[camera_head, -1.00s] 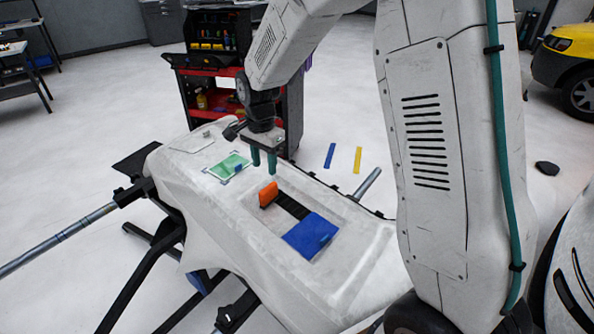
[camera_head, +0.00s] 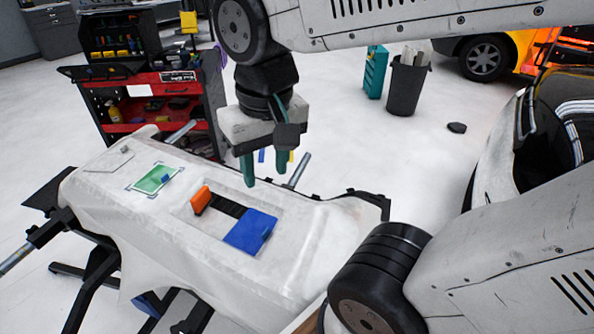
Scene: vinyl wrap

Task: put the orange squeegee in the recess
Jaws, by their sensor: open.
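The orange squeegee (camera_head: 201,199) stands at the left end of a black strip (camera_head: 227,206), within or at the edge of the shallow recess (camera_head: 238,192) in the white draped panel. I cannot tell whether it touches the recess floor. A blue sheet (camera_head: 250,230) covers the right end of the recess. My gripper (camera_head: 265,179) hangs above and behind the recess, to the right of the squeegee. Its teal fingers point down, apart, with nothing between them.
A red tool cart (camera_head: 150,98) stands behind. Black stand bars and poles stick out around the panel. A dark bin (camera_head: 407,88) stands on the floor at right.

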